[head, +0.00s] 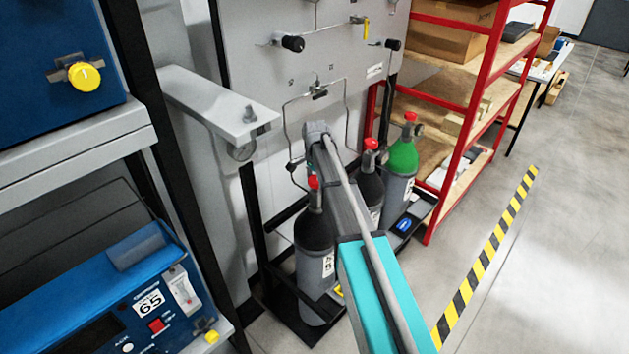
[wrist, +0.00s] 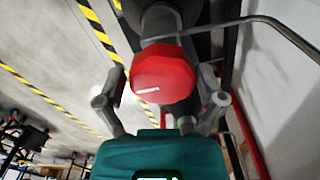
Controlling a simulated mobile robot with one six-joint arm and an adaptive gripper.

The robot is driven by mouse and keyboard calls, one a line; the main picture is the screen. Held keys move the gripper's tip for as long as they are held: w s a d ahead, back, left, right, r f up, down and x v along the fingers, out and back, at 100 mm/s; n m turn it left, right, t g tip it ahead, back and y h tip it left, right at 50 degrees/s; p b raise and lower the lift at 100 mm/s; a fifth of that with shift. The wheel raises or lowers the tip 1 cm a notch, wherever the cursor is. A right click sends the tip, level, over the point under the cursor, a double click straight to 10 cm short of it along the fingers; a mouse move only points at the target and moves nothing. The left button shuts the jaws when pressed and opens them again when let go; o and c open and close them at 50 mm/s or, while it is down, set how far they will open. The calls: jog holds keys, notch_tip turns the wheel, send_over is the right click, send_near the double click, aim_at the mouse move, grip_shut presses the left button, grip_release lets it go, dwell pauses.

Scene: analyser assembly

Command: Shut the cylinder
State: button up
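Three gas cylinders stand in the head view: a dark grey one (head: 314,255) in front at left, a black one (head: 371,188) partly behind my arm, and a green-topped one (head: 402,160) at right. Each has a red valve knob on top; the front one's knob (head: 314,183) shows beside my arm. In the wrist view a red knob (wrist: 163,68) on a dark cylinder neck lies between the fingers of my gripper (wrist: 163,88). The fingers are spread, one on each side, with narrow gaps visible. In the head view my gripper cannot be made out clearly.
A grey panel (head: 290,70) with valves and thin pipes stands behind the cylinders. A red shelf rack (head: 468,100) is at right, and blue analyser units (head: 60,30) are at left. Yellow-black tape (head: 490,250) marks the floor; the floor at right is clear.

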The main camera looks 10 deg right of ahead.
jog(key=shift+n, duration=0.4)
dwell(0.3)
jog(key=shift+n, duration=1.3)
jog(key=n, duration=0.4)
jog(key=shift+d+n, duration=0.1)
jog(key=shift+n, duration=0.2)
jog(key=n, duration=0.3)
jog(key=shift+d+n, duration=0.1)
jog(key=shift+n, duration=0.2)
jog(key=n, duration=0.3)
jog(key=shift+n, duration=0.4)
notch_tip(320, 180, up, 14)
jog(key=p, duration=1.3)
jog(key=shift+p, duration=0.4)
jog(key=shift+s+f, duration=0.1)
jog(key=s+f+m+b, duration=0.1)
jog(key=s+f+b, duration=0.2)
jog(key=s, duration=1.1)
jog(key=s+f+m+b, duration=0.1)
jog(key=s+f+b, duration=0.2)
jog(key=s, duration=1.1)
jog(key=shift+s+f, duration=0.2)
jog(key=shift+s, duration=0.1)
